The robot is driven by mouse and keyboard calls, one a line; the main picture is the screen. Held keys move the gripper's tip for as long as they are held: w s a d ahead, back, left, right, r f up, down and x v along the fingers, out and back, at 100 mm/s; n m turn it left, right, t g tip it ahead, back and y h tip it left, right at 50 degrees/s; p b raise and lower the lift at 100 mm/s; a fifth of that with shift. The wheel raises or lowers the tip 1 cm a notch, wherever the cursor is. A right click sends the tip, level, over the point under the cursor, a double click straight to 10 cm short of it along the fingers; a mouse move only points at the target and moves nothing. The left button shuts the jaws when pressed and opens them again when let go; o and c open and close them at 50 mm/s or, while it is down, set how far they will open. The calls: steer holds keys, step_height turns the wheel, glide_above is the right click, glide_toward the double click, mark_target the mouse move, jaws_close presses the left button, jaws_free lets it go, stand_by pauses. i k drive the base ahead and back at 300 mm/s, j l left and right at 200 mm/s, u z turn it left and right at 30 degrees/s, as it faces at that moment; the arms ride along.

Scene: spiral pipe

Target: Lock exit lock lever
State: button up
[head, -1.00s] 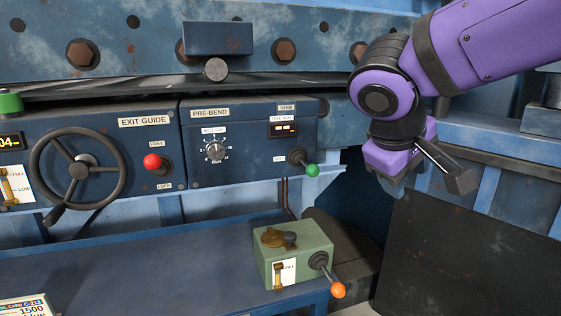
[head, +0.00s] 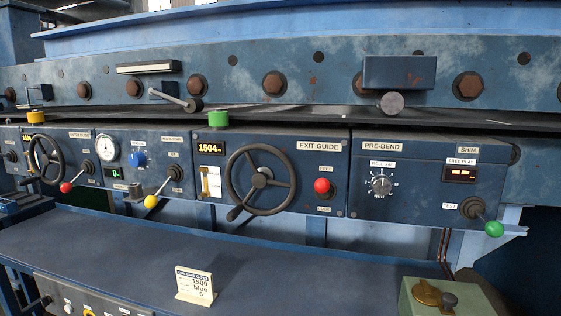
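The exit lock lever is the one with the red ball knob (head: 322,185) on the exit guide panel (head: 300,174), right of the handwheel. A small label sits above it and another below it, reading FREE and LOCK. The ball points out toward me and hides most of its dark base; I cannot tell for certain which label it favours. The black exit guide handwheel (head: 260,180) is to its left, with a lit amber display (head: 210,148) above. My gripper is not in this view.
The pre-bend panel (head: 425,180) with a dial and a green-knobbed lever (head: 494,229) is to the right. A yellow-knobbed lever (head: 151,202) is left.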

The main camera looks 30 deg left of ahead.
mark_target(321, 185)
steer(key=u, duration=1.75)
